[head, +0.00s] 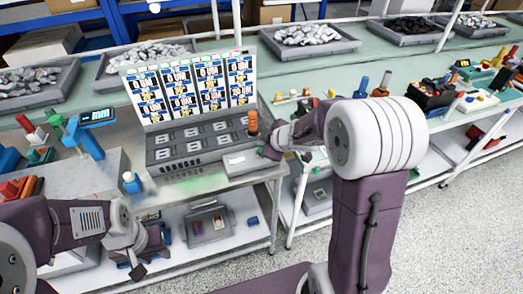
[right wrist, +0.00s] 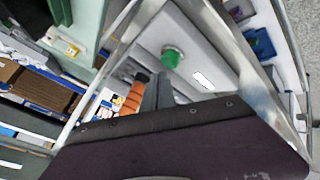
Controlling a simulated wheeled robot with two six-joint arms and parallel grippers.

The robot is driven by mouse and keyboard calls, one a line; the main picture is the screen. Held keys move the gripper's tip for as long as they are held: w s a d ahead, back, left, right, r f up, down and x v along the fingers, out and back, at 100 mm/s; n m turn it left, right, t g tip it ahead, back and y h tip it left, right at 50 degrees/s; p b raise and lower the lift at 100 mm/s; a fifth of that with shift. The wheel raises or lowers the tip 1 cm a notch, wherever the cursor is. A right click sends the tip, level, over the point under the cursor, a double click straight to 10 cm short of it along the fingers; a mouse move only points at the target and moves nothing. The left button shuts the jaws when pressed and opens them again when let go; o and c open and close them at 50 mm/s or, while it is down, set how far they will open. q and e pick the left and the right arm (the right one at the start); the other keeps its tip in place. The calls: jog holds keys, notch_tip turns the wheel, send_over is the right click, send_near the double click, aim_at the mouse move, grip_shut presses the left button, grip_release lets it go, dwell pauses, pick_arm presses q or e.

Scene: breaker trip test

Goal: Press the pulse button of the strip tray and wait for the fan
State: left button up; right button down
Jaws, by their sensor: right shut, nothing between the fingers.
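The strip tray (head: 238,162) is a light grey block at the right front of the breaker bench. In the right wrist view it is a grey surface (right wrist: 200,50) with a green round button (right wrist: 172,57) and a small white label. My right gripper (head: 268,152) is over the tray's right end, shut and empty. In the right wrist view its fingertips (right wrist: 160,78) are close to the green button; I cannot tell whether they touch it. My left gripper (head: 140,262) hangs low in front of the bench, away from the tray; its finger gap is unclear. I cannot make out a fan.
A panel with several numbered displays (head: 192,88) stands behind a dark grey socket block (head: 195,138). An orange-handled tool (head: 252,122) stands upright beside the tray. A blue stand with a lit display (head: 97,115) is at left. A grey bin (head: 210,225) sits on the lower shelf.

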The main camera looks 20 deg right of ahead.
jog(key=shift+f, duration=0.4)
jog(key=shift+f+b, duration=0.55)
jog(key=shift+b, duration=0.15)
dwell(0.3)
jog(key=shift+r, duration=0.1)
jog(key=shift+r+p, duration=0.9)
jog(key=shift+p, duration=0.15)
notch_tip(320, 180, up, 5)
jog(key=p, duration=0.5)
jog(key=shift+r, duration=0.1)
dwell(0.4)
